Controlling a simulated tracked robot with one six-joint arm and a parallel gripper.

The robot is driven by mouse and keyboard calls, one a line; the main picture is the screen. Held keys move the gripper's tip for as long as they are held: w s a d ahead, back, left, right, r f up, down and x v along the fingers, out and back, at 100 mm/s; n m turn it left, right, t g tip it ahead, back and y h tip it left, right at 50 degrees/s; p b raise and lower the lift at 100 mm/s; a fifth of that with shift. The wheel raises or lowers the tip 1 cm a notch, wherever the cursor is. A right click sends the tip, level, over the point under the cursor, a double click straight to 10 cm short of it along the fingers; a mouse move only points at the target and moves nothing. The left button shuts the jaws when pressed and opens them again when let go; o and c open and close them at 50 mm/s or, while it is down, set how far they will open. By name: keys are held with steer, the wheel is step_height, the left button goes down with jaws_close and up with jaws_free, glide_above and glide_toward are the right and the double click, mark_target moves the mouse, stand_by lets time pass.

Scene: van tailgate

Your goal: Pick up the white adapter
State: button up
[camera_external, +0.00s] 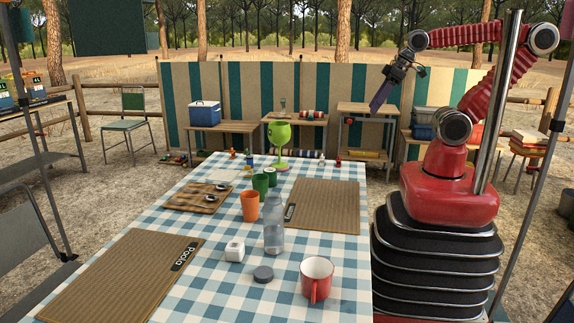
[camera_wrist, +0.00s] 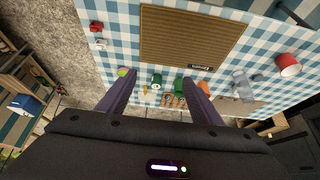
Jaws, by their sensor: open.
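The white adapter (camera_external: 234,250) is a small white block on the checked tablecloth, left of the clear bottle and behind the grey round lid. I cannot make it out in the wrist view. My gripper (camera_external: 381,97) is raised high above the table's far right side, well away from the adapter. In the wrist view my gripper (camera_wrist: 158,92) shows two purple fingers spread apart with nothing between them.
On the table (camera_external: 200,306) stand a clear bottle (camera_external: 274,228), a red mug (camera_external: 317,279), an orange cup (camera_external: 250,206), green cups and a green goblet (camera_external: 280,136). A grey lid (camera_external: 263,274) lies near the adapter. Brown mats (camera_external: 125,275) lie flat on both sides.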

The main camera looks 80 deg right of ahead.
steer(key=w+a+r, duration=0.2)
steer(key=w+a, duration=0.2)
steer(key=w, duration=0.3)
steer(key=w+a+r, duration=0.2)
steer(key=w+a, duration=0.2)
steer(key=w, duration=0.4)
steer(key=w+a+f+g, duration=0.1)
steer(key=w+a+f, duration=0.2)
steer(key=w+a, duration=0.9)
steer(key=w+a+f, duration=0.3)
steer(key=a+f, duration=0.7)
steer(key=a, duration=0.4)
steer(key=w+a+f, duration=0.4)
steer(key=a+f, duration=0.6)
steer(key=a, duration=0.4)
steer(key=shift+a+f+n, duration=0.3)
steer(key=shift+a, duration=0.1)
steer(key=shift+f, duration=0.1)
glide_toward(231, 245)
steer(key=shift+x, duration=2.4)
